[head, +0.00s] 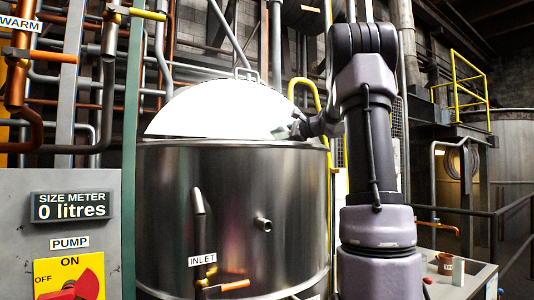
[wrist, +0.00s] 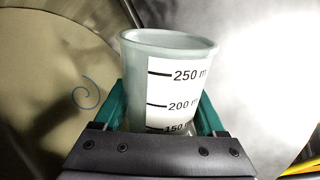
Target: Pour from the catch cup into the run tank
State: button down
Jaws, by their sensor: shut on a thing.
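The catch cup (wrist: 165,48) is a pale translucent beaker with a white scale marked 250, 200 and 150. My gripper (wrist: 166,112) has its teal fingers on both sides of the cup and is shut on it. In the head view, my gripper (head: 297,127) is at the right part of the rim of the run tank (head: 235,215), a large steel vessel. The cup there is small and pale, and its tilt is hard to tell. The cup's contents are hidden.
A white domed lid (head: 215,108) stands raised behind the tank's rim. A panel at left has a size meter (head: 72,206) reading 0 litres and a red pump switch (head: 75,288). A bench (head: 475,270) with a brown pot (head: 445,263) is at lower right.

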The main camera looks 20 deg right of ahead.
jog(key=shift+a+r+m, duration=0.1)
jog(key=shift+r+m, duration=0.15)
jog(key=shift+m, duration=0.35)
jog(key=m, duration=0.1)
jog(key=d+m+y, duration=0.1)
jog(key=shift+w+f+m+b, duration=0.15)
jog(key=shift+w+m+b, duration=0.1)
jog(key=shift+m+b, duration=0.05)
notch_tip(320, 180, up, 7)
jog(key=w+d+m+y+b, duration=0.1)
jog(key=d+m+b, duration=0.1)
jog(key=m, duration=0.3)
jog(key=shift+r+m+t, duration=0.2)
jog(key=shift+m+t, duration=0.1)
